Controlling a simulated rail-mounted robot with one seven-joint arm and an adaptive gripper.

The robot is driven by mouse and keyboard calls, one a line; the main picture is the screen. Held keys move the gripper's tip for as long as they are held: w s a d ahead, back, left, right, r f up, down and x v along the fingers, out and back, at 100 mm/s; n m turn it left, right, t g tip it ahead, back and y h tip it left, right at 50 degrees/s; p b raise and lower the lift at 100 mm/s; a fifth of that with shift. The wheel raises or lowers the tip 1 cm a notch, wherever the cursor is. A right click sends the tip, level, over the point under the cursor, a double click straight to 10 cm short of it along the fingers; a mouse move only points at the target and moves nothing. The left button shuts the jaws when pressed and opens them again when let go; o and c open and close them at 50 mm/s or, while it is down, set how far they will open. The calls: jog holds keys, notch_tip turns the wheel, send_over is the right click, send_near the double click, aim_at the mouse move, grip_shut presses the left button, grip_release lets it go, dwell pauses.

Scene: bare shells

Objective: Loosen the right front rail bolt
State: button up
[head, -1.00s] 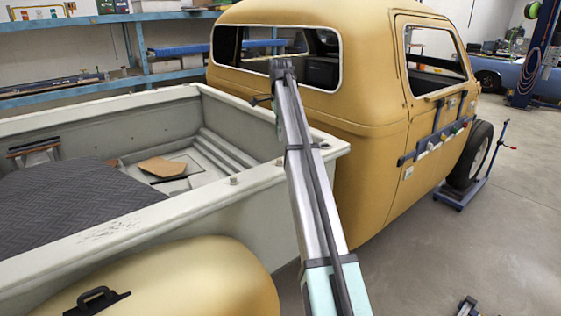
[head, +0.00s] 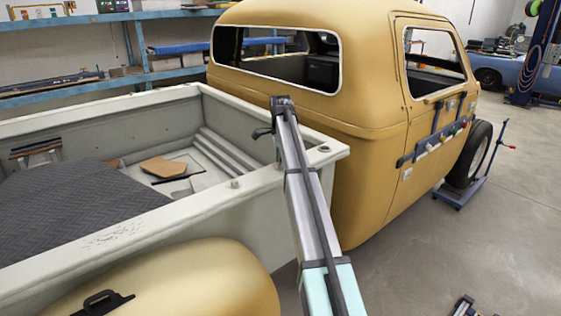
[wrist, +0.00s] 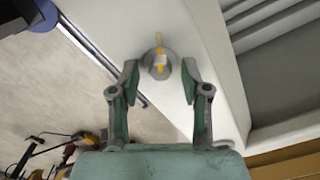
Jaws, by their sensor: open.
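A round grey bolt with a yellow strip across it (wrist: 160,65) sits on the pale bed rail (wrist: 110,20) in the wrist view. My gripper (wrist: 161,78) is open, with one finger on each side of the bolt. In the head view my arm hides this bolt and most of my gripper; only a small dark part shows left of the arm. The same rail (head: 205,200) shows there with another bolt (head: 235,184) left of my arm.
A round dark fitting (head: 324,149) is on the rail near its front corner. The yellow cab (head: 375,175) stands close beyond the rail. The bed holds a dark ribbed mat (head: 75,205) and a brown piece (head: 162,166). Open floor lies right of the truck.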

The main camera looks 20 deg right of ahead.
grip_shut()
jog(key=shift+n, duration=0.4)
jog(key=n, duration=0.4)
jog(key=shift+b, duration=0.4)
jog(key=n, duration=0.5)
jog(key=shift+w+n, duration=0.15)
jog(key=shift+n, duration=0.25)
jog(key=n+b, duration=0.1)
jog(key=n, duration=0.4)
jog(key=shift+a, duration=0.1)
jog(key=shift+n, duration=2.5)
